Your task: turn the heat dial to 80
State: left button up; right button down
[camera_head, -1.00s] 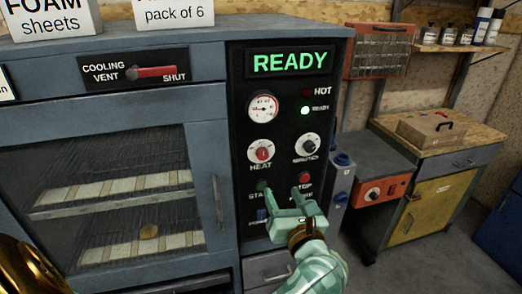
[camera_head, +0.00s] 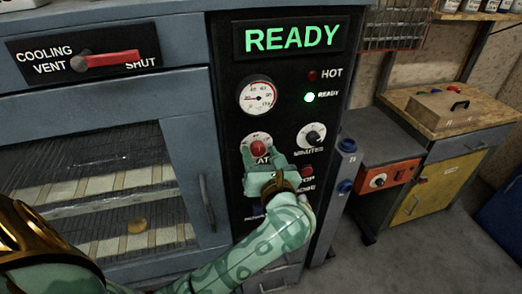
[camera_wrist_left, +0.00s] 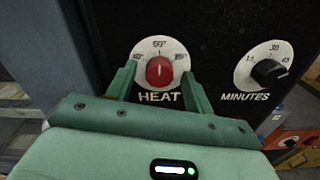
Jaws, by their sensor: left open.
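The heat dial (camera_head: 258,148) is a red knob on a white round scale on the black control panel (camera_head: 226,60). In the left wrist view the red knob (camera_wrist_left: 160,71) stands with its pale pointer line near the top, close to the 60 mark. My left gripper (camera_head: 260,155) is in front of the dial. In the left wrist view its open fingers (camera_wrist_left: 158,80) are on either side of the knob's lower part; I cannot tell whether they touch it. The word HEAT shows between the fingers. My right gripper is not in view.
The minutes dial (camera_head: 312,136) is right of the heat dial. Above are a gauge (camera_head: 258,96), a lit green READY lamp (camera_head: 309,98) and a READY display (camera_head: 292,38). The red vent lever (camera_head: 110,59) is at upper left.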

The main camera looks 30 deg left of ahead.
pick_arm(q)
jog(key=shift+s, duration=0.1)
jog(key=shift+c, duration=0.9)
jog(key=c, duration=0.8)
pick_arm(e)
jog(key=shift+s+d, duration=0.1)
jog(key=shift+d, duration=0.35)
pick_arm(q)
jog(key=shift+r, duration=0.1)
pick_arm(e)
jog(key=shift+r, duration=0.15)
